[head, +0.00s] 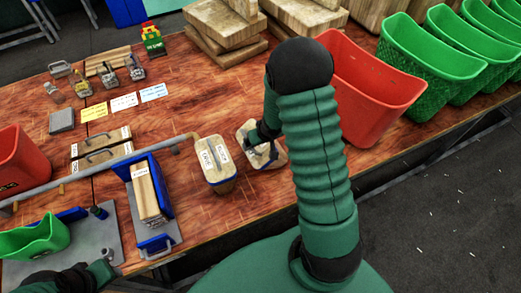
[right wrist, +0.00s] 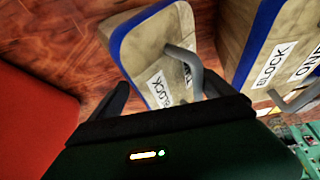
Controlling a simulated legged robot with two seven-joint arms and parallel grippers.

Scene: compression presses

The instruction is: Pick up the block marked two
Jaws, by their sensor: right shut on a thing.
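The block marked two (head: 276,158) is a pale wooden block with a metal handle and a blue edge, right of the block marked one on the table. In the right wrist view its label reads "BLOCK" with the second word mostly hidden (right wrist: 140,50). My right gripper (head: 264,138) is at its top, shut on the grey handle (right wrist: 183,62). I cannot tell whether the block is off the table. The block marked one (head: 216,173) stands beside it, apart. My left gripper (head: 106,262) is at the lower left, and its jaws are unclear.
A red bin (head: 365,90) stands behind and right of my right arm, with green bins (head: 430,60) further right. A blue press tray (head: 163,180) with a wooden block and a metal pipe (head: 100,168) lie left. Wooden slabs (head: 225,25) are stacked at the back.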

